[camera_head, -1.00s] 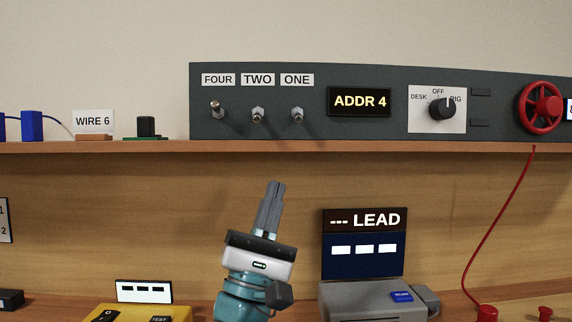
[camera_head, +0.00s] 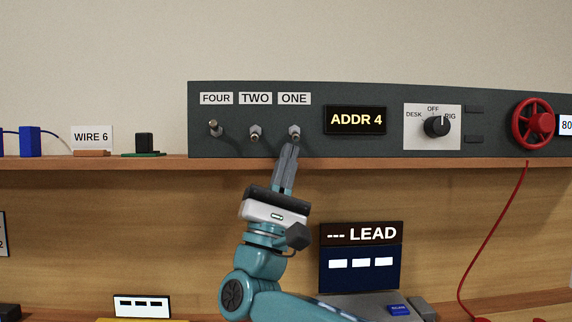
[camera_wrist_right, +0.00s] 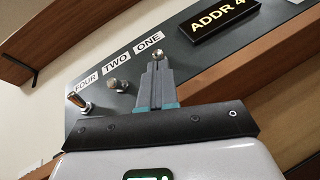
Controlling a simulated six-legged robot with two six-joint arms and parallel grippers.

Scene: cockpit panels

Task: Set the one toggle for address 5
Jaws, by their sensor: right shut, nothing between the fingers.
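The dark panel (camera_head: 365,95) carries three toggles under the labels FOUR, TWO and ONE. The FOUR toggle (camera_head: 214,127) has its lever tilted up; the TWO toggle (camera_head: 254,133) and the ONE toggle (camera_head: 294,131) point down or outward. The display (camera_head: 355,120) reads ADDR 4. My right gripper (camera_head: 289,148) is shut and empty, its fingertips just below the ONE toggle. In the right wrist view the fingertips (camera_wrist_right: 155,63) overlap the ONE toggle (camera_wrist_right: 160,52), and I cannot tell whether they touch. My left gripper is not in view.
A rotary knob (camera_head: 437,126) and a red handwheel (camera_head: 533,124) sit to the right on the panel. The wooden shelf edge (camera_head: 400,163) runs below the panel. A LEAD screen (camera_head: 361,256) stands below, right of my arm.

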